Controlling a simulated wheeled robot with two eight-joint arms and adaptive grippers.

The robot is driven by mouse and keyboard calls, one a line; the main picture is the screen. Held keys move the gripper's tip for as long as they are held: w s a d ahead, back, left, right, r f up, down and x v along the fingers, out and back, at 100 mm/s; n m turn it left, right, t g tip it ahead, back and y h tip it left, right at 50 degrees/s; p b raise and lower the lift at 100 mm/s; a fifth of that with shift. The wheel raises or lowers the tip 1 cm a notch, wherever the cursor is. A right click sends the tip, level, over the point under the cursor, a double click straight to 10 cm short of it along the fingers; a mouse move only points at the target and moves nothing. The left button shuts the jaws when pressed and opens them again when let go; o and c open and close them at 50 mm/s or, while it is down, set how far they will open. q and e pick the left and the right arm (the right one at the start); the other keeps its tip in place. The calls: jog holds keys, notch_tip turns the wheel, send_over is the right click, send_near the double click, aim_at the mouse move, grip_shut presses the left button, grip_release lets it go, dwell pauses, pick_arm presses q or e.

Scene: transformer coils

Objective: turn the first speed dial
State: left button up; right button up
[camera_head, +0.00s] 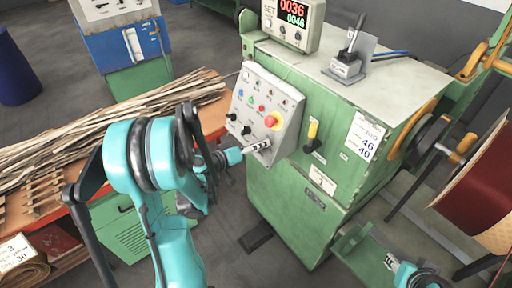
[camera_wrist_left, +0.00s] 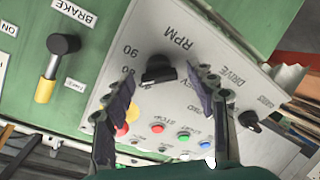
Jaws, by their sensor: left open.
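The grey control panel (camera_head: 268,108) is on the front of the green machine. In the left wrist view, a black pointer dial (camera_wrist_left: 158,68) sits beside the RPM label and numbers. It lies between and just beyond my left gripper's spread fingertips (camera_wrist_left: 165,88); contact is not visible. In the head view, my left gripper (camera_head: 264,146) is at the panel's lower right corner and hides that dial. A second black knob (camera_wrist_left: 250,120) is near the DRIVE label, outside the fingers. My right gripper (camera_head: 389,262) is low at the right, and its jaw state is unclear.
A yellow-handled brake lever (camera_head: 313,132) stands right of the panel. Above the dials are a red emergency button (camera_head: 270,121) and coloured push buttons. A counter display (camera_head: 292,20) sits on top. A bench (camera_head: 212,118) with wooden strips is at left.

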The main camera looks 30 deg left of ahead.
pick_arm(q)
jog(key=c, duration=1.2)
jog(key=shift+o, duration=0.2)
jog(key=shift+n, duration=0.3)
jog(key=shift+n+g+y+b, duration=0.3)
jog(key=shift+n+g+b, duration=0.1)
jog(key=shift+n, duration=3.9)
